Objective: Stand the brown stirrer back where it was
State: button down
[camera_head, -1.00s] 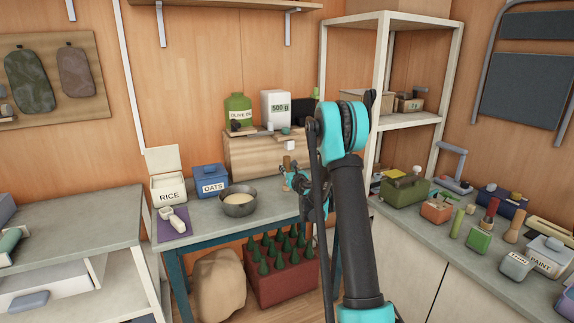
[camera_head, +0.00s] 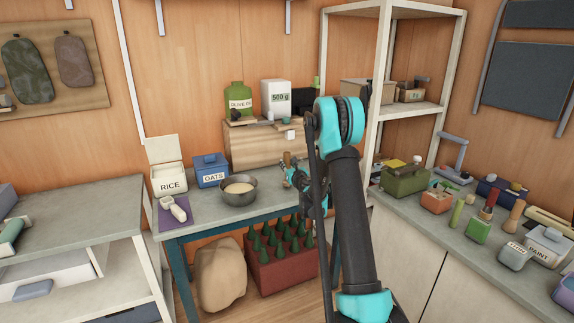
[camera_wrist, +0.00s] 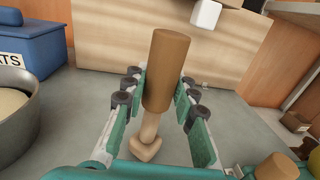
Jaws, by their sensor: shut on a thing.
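The brown stirrer (camera_wrist: 168,70) stands roughly upright between the fingers of my gripper (camera_wrist: 157,95) in the wrist view. It has a brown cylinder on top and a paler, narrower lower part with a wider foot. The fingers are shut on it from both sides. In the head view my gripper (camera_head: 290,176) is over the right end of the grey bench, with the top of the stirrer (camera_head: 287,158) showing small. Whether its foot touches the bench is hard to tell.
A metal bowl (camera_head: 238,195) of pale contents, the blue oats box (camera_head: 210,178) and the rice box (camera_head: 168,187) stand left of my gripper. A wooden box (camera_head: 252,150) stands behind. Another brown-topped thing (camera_wrist: 277,167) is at the wrist view's lower right.

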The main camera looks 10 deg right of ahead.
jog(key=shift+f, duration=0.5)
jog(key=c, duration=1.1)
grip_release()
jog(key=shift+c, duration=0.2)
jog(key=v, duration=1.2)
